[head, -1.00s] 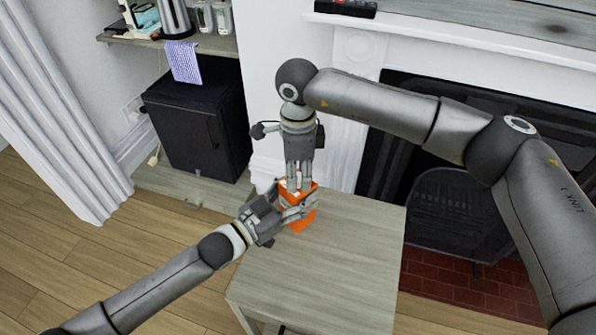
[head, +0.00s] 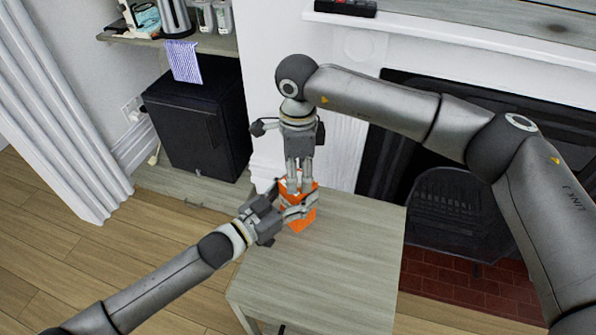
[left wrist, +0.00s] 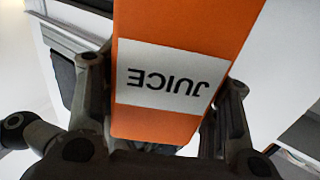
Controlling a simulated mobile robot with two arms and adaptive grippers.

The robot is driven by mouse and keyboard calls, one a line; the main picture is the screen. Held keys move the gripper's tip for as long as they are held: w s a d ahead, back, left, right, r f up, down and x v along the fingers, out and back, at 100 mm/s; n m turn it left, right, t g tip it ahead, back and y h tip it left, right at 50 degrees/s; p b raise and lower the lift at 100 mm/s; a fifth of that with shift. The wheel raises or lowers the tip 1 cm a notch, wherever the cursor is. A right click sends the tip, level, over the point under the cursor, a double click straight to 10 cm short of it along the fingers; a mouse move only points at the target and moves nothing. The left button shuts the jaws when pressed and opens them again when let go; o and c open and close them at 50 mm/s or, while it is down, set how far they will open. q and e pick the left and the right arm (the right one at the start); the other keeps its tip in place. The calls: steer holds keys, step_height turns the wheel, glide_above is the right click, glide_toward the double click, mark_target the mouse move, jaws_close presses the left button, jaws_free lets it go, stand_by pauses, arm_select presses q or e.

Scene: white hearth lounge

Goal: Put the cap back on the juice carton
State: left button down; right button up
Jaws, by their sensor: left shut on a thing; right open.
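The orange juice carton (head: 301,221) stands on the small table, near its back left corner. My left gripper (head: 296,206) is shut on the carton from the left side. The left wrist view shows the orange carton (left wrist: 185,22) between the fingers, its white label reading JUICE upside down. My right gripper (head: 300,188) points down over the carton's top, and its fingers are open. The cap cannot be made out; the right fingers cover most of the carton's top.
The pale wooden table (head: 330,255) is bare to the right and front of the carton. A black cabinet (head: 200,122) stands under a shelf at the back left. A dark fireplace (head: 455,215) lies to the right, behind my right arm.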

arm_select(q)
steer(key=shift+c, duration=2)
jaws_free()
arm_select(e)
step_height(320, 180, up, 11)
steer(key=shift+r, duration=0.2)
arm_select(q)
steer(key=v, duration=1.2)
steer(key=shift+s+a, duration=0.1)
arm_select(e)
steer(key=shift+s+a, duration=0.1)
